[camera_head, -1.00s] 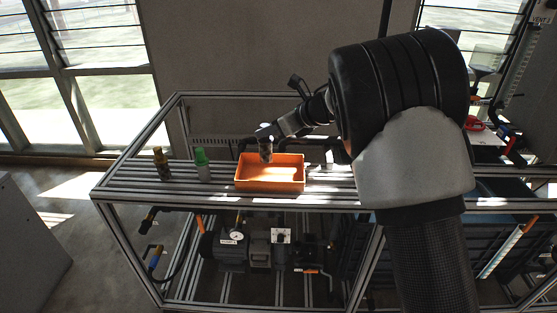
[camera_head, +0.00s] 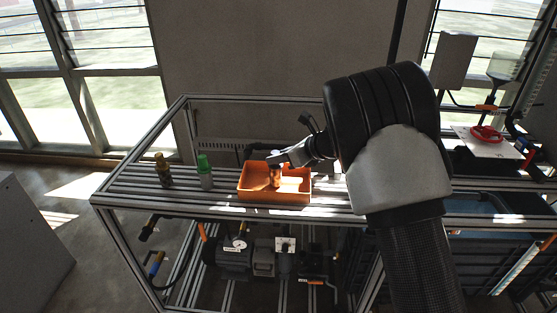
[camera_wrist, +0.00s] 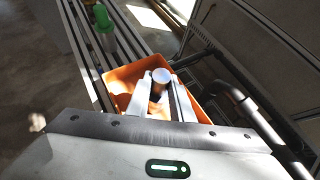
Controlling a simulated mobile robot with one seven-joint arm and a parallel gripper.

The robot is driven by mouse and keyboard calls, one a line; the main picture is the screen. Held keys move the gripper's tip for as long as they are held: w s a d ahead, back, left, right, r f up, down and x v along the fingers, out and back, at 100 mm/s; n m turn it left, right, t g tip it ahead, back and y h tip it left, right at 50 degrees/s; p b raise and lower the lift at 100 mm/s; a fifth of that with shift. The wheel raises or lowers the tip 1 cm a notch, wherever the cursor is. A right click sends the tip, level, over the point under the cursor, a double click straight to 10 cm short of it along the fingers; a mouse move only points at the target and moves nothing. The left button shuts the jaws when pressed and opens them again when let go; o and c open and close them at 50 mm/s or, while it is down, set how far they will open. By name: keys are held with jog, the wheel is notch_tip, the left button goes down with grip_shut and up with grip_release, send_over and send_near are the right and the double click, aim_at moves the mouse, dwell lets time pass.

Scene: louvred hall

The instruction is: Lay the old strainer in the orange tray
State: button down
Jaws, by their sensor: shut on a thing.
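The orange tray (camera_head: 275,195) stands on the slatted metal bench top, and its rim also shows in the wrist view (camera_wrist: 118,74). My gripper (camera_head: 276,162) reaches in from the right, over the tray. In the wrist view its two fingers (camera_wrist: 158,98) are shut on a small upright cylinder with a pale round top, which I take to be the old strainer (camera_wrist: 161,76). In the head view the strainer (camera_head: 275,178) is inside the tray's outline. Whether its lower end touches the tray floor I cannot tell.
A green-capped bottle (camera_head: 205,172) and a brown-gold-capped bottle (camera_head: 163,170) stand on the bench left of the tray. The bench's metal frame (camera_head: 140,145) rises at the left and back. A red ring-shaped part (camera_head: 486,133) lies at the far right.

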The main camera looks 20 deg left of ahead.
jog(key=shift+f, duration=0.3)
jog(key=shift+f, duration=0.1)
jog(key=shift+f, duration=0.15)
jog(key=c, duration=1.6)
grip_release()
jog(key=shift+o, duration=0.2)
jog(key=shift+r, duration=0.2)
jog(key=shift+r, duration=0.2)
jog(key=v, duration=1.2)
